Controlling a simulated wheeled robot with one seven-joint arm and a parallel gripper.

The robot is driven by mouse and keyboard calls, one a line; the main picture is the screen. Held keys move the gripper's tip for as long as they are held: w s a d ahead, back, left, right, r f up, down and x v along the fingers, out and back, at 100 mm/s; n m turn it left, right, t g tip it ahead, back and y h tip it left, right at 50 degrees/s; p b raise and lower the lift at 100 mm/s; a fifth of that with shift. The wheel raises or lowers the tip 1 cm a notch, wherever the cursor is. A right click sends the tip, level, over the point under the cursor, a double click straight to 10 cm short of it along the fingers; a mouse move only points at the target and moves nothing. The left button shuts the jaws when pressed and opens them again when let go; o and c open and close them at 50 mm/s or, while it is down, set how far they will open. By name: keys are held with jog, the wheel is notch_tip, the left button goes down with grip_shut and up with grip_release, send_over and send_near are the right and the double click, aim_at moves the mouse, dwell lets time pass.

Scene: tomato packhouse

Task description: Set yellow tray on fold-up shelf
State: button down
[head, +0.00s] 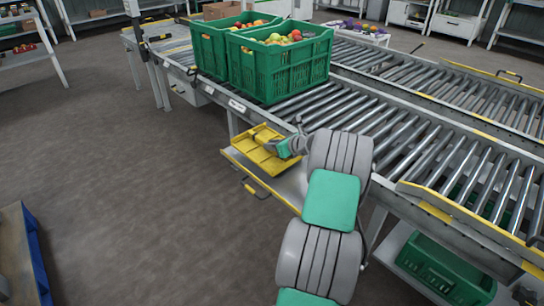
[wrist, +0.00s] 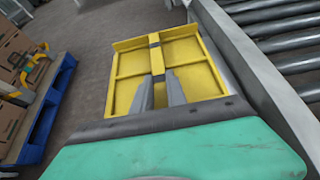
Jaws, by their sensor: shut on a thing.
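The yellow tray (head: 250,152) is in front of the conveyor's near side, over the left part of the fold-up shelf (head: 290,187). The shelf is raised, grey with a yellow front edge. My gripper (head: 272,147) is shut on the tray's raised middle bar. In the wrist view my gripper's two fingers (wrist: 160,92) stand on either side of that bar, and the tray (wrist: 190,82) looks empty. The tray hides much of the shelf. I cannot tell whether the tray touches it or hangs just above it.
Two green crates of produce (head: 270,75) stand on the roller conveyor (head: 345,105) behind the tray. Another green crate (head: 440,268) sits low under the conveyor at right. A blue pallet (wrist: 48,110) with cardboard boxes stands at left. The floor between is clear.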

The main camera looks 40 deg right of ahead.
aim_at(272, 152)
notch_tip(272, 152, down, 4)
jog(key=shift+r+b, duration=0.2)
jog(key=shift+b, duration=0.75)
jog(key=shift+r, duration=0.2)
jog(key=shift+f+p, duration=0.15)
jog(key=shift+p, duration=0.15)
jog(key=c, duration=1.3)
grip_release()
jog(key=shift+c, duration=0.2)
